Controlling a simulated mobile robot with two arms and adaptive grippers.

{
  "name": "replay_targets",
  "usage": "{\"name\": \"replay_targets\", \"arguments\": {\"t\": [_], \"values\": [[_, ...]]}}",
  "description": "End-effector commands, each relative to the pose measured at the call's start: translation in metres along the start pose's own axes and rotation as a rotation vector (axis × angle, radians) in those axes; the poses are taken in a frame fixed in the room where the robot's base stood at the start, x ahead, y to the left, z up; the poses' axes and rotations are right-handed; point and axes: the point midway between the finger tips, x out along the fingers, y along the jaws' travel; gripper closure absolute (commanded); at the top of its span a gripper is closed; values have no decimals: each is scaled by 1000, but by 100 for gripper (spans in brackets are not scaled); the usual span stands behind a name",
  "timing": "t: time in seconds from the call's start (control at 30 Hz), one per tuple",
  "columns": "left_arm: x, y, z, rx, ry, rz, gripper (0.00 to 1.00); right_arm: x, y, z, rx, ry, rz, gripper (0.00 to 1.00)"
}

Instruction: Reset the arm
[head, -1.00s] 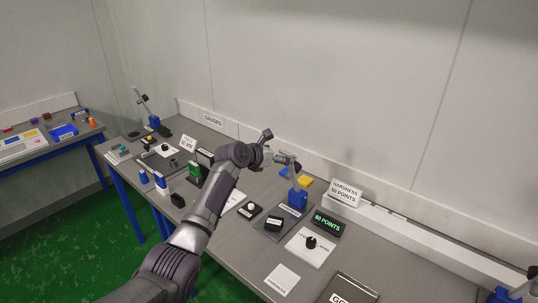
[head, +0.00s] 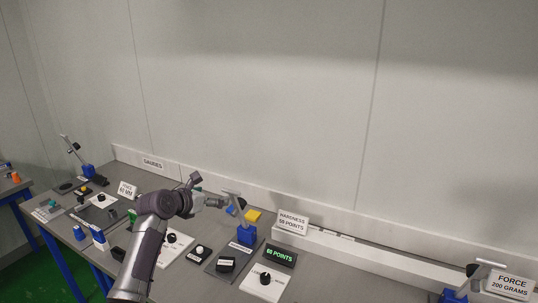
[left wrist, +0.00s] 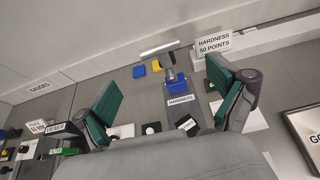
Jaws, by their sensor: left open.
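My left arm comes in from the lower left in the head view, with its gripper (head: 222,202) above the bench beside the hardness station. In the left wrist view the two green-padded fingers (left wrist: 170,98) are spread wide with nothing held between them. The blue hardness stand (head: 246,234) with its grey lever stands just right of the gripper in the head view; it also shows beyond the fingers in the left wrist view (left wrist: 176,88). My right gripper is not in view.
The hardness sign (head: 292,222) and the green-lit display (head: 281,256) stand right of the stand. A yellow block (head: 254,216) lies behind it. A force sign (head: 510,285) and another blue stand (head: 455,296) are at the far right. Small gauges crowd the bench's left part.

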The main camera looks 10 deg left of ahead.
Motion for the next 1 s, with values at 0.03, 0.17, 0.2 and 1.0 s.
{"name": "replay_targets", "arguments": {"t": [0.03,0.17,0.2,1.0], "values": [[0,-7,-13,50,21,-6,4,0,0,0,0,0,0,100],[-7,-36,-70,348,114,-39,4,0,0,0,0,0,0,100],[-13,-49,-94,479,151,-60,4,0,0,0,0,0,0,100],[-263,-221,-348,2511,284,-991,4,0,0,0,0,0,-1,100]]}}
